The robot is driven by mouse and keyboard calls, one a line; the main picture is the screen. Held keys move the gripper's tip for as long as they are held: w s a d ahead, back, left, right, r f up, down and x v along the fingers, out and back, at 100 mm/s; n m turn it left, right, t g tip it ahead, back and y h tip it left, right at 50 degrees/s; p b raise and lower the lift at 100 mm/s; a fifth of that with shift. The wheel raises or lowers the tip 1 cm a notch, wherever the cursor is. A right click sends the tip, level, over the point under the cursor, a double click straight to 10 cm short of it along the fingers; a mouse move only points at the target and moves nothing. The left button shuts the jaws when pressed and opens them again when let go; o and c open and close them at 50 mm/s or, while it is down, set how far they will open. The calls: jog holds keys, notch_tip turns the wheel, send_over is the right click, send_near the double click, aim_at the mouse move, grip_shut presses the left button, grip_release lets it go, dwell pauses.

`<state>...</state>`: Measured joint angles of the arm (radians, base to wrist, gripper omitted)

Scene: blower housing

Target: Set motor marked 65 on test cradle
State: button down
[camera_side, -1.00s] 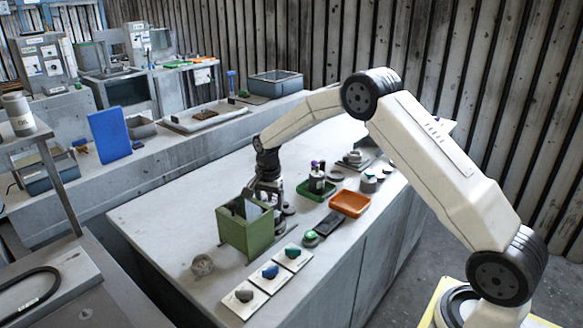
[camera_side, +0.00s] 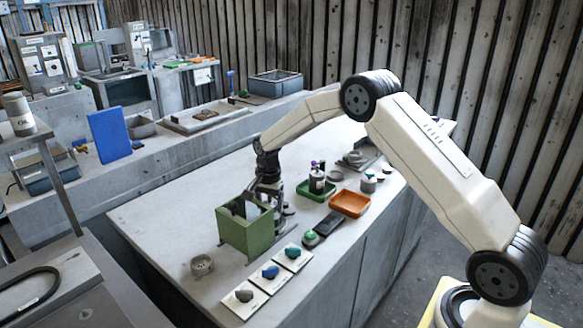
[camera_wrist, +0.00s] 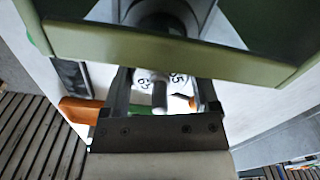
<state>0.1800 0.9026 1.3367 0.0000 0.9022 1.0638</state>
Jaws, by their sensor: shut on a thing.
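My gripper (camera_wrist: 163,105) is shut on a pale motor (camera_wrist: 158,88) with a grey shaft. Its face carries printed marks, one of which reads like 65. In the side view my gripper (camera_side: 268,193) is low over the bench, just behind the green box (camera_side: 247,237); the held motor cannot be made out there. In the wrist view the green box's rim (camera_wrist: 170,50) crosses the top, close to the motor. I cannot tell for sure which thing is the test cradle; a grey fixture on a dark plate (camera_side: 357,160) stands at the bench's far end.
A green tray (camera_side: 318,190) with a dark bottle and an orange tray (camera_side: 350,204) lie right of my gripper. A dark block (camera_side: 329,224) and cards with coloured lumps (camera_side: 270,273) lie in front. The bench's left side (camera_side: 165,210) is mostly clear.

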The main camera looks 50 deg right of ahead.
jog(key=shift+f, duration=0.35)
grip_release()
jog(key=shift+f, duration=0.1)
dwell(0.3)
jog(key=shift+r, duration=3.8)
